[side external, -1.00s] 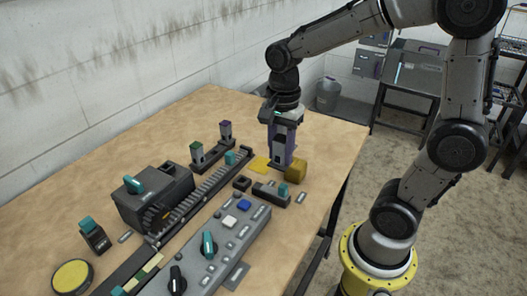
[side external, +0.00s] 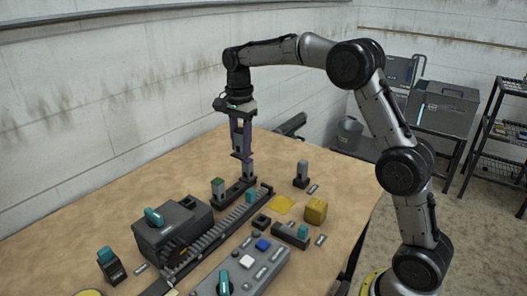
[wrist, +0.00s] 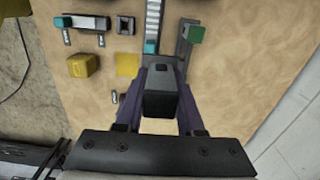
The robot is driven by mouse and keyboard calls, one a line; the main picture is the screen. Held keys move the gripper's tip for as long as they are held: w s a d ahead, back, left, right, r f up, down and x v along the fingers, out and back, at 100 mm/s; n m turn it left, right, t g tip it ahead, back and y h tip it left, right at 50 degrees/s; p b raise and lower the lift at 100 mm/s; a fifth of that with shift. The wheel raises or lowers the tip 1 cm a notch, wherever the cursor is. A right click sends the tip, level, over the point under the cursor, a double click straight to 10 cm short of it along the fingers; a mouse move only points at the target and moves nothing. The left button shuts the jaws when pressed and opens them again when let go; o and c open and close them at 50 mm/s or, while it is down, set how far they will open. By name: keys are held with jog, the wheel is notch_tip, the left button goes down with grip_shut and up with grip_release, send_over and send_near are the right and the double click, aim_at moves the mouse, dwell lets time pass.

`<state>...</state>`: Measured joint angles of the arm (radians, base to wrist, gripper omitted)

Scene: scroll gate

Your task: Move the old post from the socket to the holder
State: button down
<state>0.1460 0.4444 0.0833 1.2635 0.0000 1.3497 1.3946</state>
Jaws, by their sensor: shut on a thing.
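My gripper (side external: 240,140) has two purple fingers and hangs above the far end of a dark rack (side external: 232,194). It is shut on a dark grey block-like post (wrist: 160,92), seen between the fingers in the wrist view. The rack's far end is hidden in the wrist view.
A ribbed track (side external: 225,225) runs beside the rack. A yellow cube (side external: 316,211), a yellow square (side external: 283,204) and a small dark block (side external: 261,223) lie to the right. A grey machine (side external: 173,227) and a button panel (side external: 240,275) stand nearer.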

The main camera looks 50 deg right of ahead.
jog(key=shift+w+d+f, duration=0.5)
jog(key=shift+w+f, duration=0.55)
jog(key=shift+f, duration=1.2)
jog(key=shift+w+d+f, duration=0.45)
jog(key=shift+w+f, duration=0.6)
jog(key=shift+f, duration=1.2)
jog(key=shift+w+d+f, duration=0.5)
jog(key=shift+w+f, duration=0.55)
jog(key=shift+f, duration=1.2)
jog(key=shift+f, duration=1.45)
grip_release()
notch_tip(320, 180, up, 7)
